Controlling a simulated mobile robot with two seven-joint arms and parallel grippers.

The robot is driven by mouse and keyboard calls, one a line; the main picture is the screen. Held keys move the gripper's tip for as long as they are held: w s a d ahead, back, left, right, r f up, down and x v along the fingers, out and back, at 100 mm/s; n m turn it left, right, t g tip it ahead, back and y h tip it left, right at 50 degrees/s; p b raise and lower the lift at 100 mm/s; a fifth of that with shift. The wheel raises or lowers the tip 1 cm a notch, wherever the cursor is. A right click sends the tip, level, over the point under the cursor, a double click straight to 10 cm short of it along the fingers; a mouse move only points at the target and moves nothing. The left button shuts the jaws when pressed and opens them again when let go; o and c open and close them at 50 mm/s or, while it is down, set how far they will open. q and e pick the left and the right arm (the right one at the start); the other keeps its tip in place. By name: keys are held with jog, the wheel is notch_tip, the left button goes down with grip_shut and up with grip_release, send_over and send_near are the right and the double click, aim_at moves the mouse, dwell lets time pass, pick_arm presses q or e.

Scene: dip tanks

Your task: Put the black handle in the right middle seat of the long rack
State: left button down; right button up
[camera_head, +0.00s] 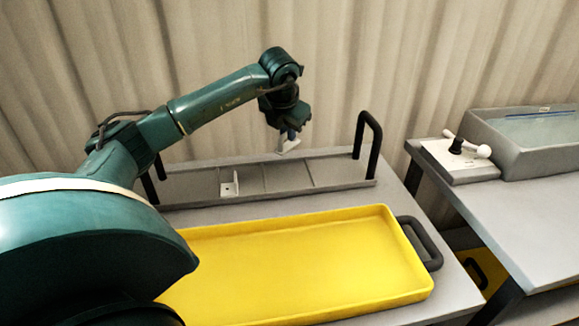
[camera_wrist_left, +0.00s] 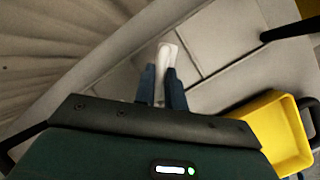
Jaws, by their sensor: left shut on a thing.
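My left gripper (camera_head: 289,134) is shut on a small pale piece (camera_head: 288,147) and holds it above the back edge of the long rack. In the left wrist view the fingers (camera_wrist_left: 161,85) close on this white piece (camera_wrist_left: 167,52), which sticks out past their tips. I cannot see a black part on it; the fingers hide some of it. The long grey rack (camera_head: 341,186) has dividers that make several seats, and a black hoop handle (camera_head: 374,130) stands at its right end. A white angled piece (camera_head: 230,187) sits left of the rack's middle. My right gripper is out of view.
A yellow tray (camera_head: 419,283) with a black side handle (camera_head: 425,243) lies in front of the rack. A second table (camera_head: 535,225) at the right carries a white block with a lever (camera_head: 460,158) and a grey tank (camera_head: 535,137). A pale curtain hangs behind.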

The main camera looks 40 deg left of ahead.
aim_at(287, 147)
pick_arm(q)
notch_tip(287, 147, down, 5)
jog(key=shift+s+r, duration=0.1)
jog(key=shift+s, duration=0.05)
jog(key=shift+f, duration=2.25)
jog(key=c, duration=1.5)
grip_release()
jog(key=shift+o, duration=0.2)
jog(key=shift+r, duration=0.1)
jog(key=v, duration=1.2)
jog(key=shift+d, duration=0.1)
